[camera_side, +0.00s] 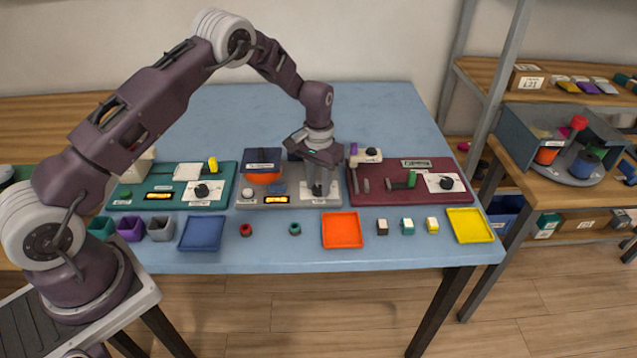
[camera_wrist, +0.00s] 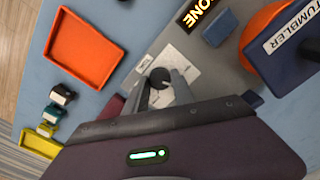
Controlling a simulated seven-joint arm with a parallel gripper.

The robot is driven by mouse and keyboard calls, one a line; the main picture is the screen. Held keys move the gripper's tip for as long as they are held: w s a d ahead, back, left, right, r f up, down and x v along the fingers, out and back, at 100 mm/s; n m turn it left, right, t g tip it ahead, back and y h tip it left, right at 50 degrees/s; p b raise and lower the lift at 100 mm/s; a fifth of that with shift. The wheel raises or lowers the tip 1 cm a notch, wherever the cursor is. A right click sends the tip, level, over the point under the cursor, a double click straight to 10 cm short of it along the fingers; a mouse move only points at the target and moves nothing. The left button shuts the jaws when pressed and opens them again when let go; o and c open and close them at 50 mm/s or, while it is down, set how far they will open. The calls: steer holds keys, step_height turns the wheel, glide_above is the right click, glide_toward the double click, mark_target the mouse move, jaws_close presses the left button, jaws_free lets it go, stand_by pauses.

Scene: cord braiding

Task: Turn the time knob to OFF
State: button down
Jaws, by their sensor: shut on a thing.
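A dark round knob (camera_wrist: 159,76) sits on a white dial plate (camera_wrist: 181,70) with markings too small to read. The plate is on the grey middle station (camera_side: 240,204), at its right end. My gripper (camera_wrist: 161,87) points down and is shut on the knob, one finger on each side of it. In the side view my gripper (camera_side: 316,192) stands over the dial plate and hides the knob. Which marking the knob points to cannot be told.
The grey station also has an orange drum (camera_side: 265,178) under a dark hood labelled TUMBLER (camera_wrist: 293,38), and a lit display (camera_wrist: 202,12) ending in "ONE". A teal station (camera_side: 125,192) stands left, a maroon one (camera_side: 400,165) right. An orange tray (camera_side: 342,230) lies in front.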

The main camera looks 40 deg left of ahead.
mark_target(318, 188)
steer(key=n, duration=0.7)
stand_by(0.6)
steer(key=c, duration=1.1)
jaws_free()
steer(key=shift+o, duration=0.2)
steer(key=shift+r, duration=0.15)
step_height(318, 188, up, 7)
steer(key=shift+f, duration=0.1)
step_height(318, 188, up, 7)
